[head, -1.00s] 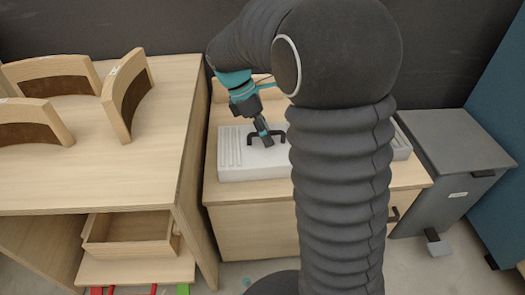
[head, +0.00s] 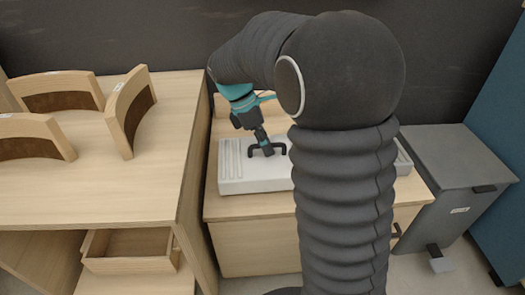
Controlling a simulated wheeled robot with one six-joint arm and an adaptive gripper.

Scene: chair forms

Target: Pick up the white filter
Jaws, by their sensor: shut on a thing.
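The white filter (head: 238,172) is a flat, pale box with ridged ends on top of a low wooden cabinet. Its left end shows. Much of its right part is hidden behind my arm, with a bit of the right end (head: 402,160) visible. My gripper (head: 266,148) points down at the filter's middle and is shut on its dark handle. The filter looks level. I cannot tell whether it touches the cabinet top.
The wooden cabinet (head: 255,210) is below the filter. A wooden table (head: 100,192) with curved wooden pieces (head: 130,110) stands left, with an open wooden drawer (head: 128,250) under its top. A grey bin (head: 455,155) and blue panel (head: 505,150) stand right. A dark wall is behind.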

